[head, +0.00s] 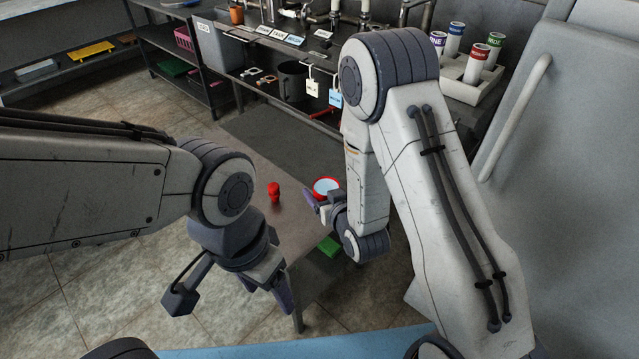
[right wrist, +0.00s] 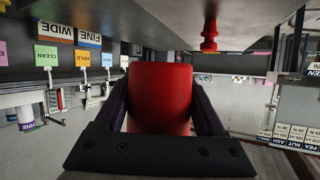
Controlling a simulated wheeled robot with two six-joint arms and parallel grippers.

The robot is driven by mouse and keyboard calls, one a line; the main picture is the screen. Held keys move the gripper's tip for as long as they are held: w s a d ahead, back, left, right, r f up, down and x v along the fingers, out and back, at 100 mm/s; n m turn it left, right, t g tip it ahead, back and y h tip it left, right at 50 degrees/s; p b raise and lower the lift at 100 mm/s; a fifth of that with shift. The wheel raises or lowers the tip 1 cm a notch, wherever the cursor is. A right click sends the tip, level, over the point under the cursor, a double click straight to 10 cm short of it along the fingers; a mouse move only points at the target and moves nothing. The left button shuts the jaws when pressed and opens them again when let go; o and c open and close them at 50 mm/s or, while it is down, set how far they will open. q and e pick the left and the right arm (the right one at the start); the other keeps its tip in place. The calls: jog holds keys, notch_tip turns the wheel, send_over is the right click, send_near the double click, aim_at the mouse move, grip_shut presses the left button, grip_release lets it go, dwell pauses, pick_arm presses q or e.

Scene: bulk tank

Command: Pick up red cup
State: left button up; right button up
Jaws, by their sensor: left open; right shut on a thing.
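The red cup (head: 326,185) has a pale inside and shows by the right side of the grey table (head: 293,225) in the head view. My right gripper (head: 314,202) is shut on it. In the right wrist view the red cup (right wrist: 160,97) fills the space between the two dark fingers. I cannot tell whether the cup touches the table. My left gripper (head: 284,297) is open and empty, low at the table's near end; its fingertips are partly hidden.
A small red object (head: 274,193) stands on the table left of the cup; it also shows in the right wrist view (right wrist: 209,35). A green item (head: 329,245) lies low beneath the cup. A dark bench with tags and a rack of labelled tubes (head: 476,64) stand behind.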

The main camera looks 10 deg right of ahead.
jog(key=shift+s+d+r+p, duration=0.45)
jog(key=shift+s+d+p, duration=0.05)
jog(key=shift+p, duration=1.45)
jog(key=shift+s+d+r, duration=0.1)
jog(key=shift+d, duration=0.1)
jog(key=shift+s+d+r+p, duration=0.35)
jog(key=shift+s+d+r, duration=0.05)
jog(key=shift+d, duration=0.3)
jog(key=shift+d, duration=0.1)
